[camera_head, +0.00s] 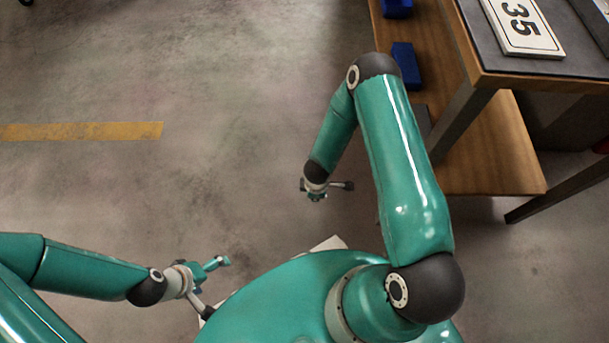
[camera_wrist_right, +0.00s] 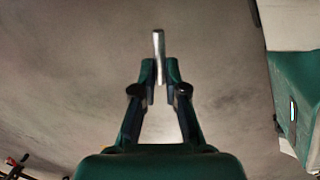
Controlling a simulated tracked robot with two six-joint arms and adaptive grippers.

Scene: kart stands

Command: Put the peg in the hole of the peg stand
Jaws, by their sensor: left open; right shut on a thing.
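In the right wrist view, a slim light-grey metal peg (camera_wrist_right: 158,45) stands out between the fingertips of my right gripper (camera_wrist_right: 160,70). The gripper is shut on it, and the peg's lower part is partly hidden between the fingers. In the head view, my right gripper (camera_head: 314,194) is small and hangs over the bare floor, left of the wooden bench; I cannot make out the peg there. My left gripper (camera_head: 214,288) is open and empty at the lower left, beside my body. I see no peg stand in either view.
A wooden bench with a grey top (camera_head: 468,40) stands at the upper right, with a white board marked 35 (camera_head: 523,27) on it. Its lower wooden shelf (camera_head: 500,160) holds blue bins (camera_head: 406,66). The concrete floor at left is clear, with a yellow stripe (camera_head: 80,131).

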